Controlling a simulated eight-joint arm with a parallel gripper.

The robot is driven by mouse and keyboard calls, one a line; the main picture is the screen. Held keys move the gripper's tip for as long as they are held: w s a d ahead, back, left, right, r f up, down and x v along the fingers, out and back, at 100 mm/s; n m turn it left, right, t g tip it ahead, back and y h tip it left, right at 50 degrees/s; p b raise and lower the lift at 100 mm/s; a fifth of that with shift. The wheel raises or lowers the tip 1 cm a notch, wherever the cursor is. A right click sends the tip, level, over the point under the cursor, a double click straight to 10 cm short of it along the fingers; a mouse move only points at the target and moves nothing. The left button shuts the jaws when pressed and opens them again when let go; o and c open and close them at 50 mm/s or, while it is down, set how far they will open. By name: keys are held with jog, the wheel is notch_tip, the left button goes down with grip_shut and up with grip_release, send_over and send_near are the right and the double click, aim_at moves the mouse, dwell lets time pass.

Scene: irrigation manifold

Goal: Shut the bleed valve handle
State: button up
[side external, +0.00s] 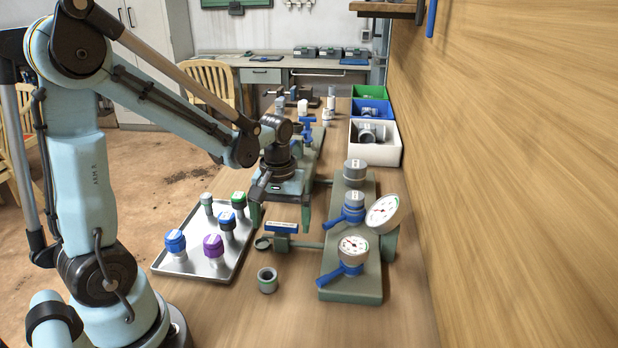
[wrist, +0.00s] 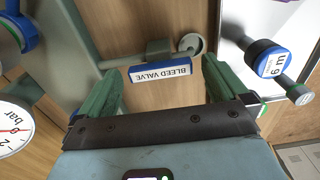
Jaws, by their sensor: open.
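The bleed valve handle (side external: 282,228) is a blue bar on a small green-grey valve at the near end of the bench. In the wrist view its white label reads BLEED VALVE (wrist: 160,70). The handle looks roughly in line with the pipe (side external: 305,245) that joins the valve to the manifold (side external: 340,288). My gripper (side external: 281,214) is open and empty, pointing down over the handle. In the wrist view the handle lies between the two green fingers (wrist: 162,84), with a gap on each side. I see no contact; the height gap is hard to tell.
A metal tray (side external: 208,268) with several coloured-cap fittings stands at the left. A loose ring fitting (side external: 267,281) stands in front. Gauges (side external: 353,247) and blue-handled valves (side external: 347,215) crowd the manifold at the right. Bins (side external: 377,153) stand behind, beside the wooden wall (side external: 500,180).

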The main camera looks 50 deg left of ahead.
jog(key=c, duration=1)
jog(key=m, duration=0.4)
jog(key=shift+m, duration=0.3)
jog(key=m, duration=0.4)
jog(key=shift+m, duration=0.3)
jog(key=m, duration=0.4)
jog(key=shift+m, duration=2.4)
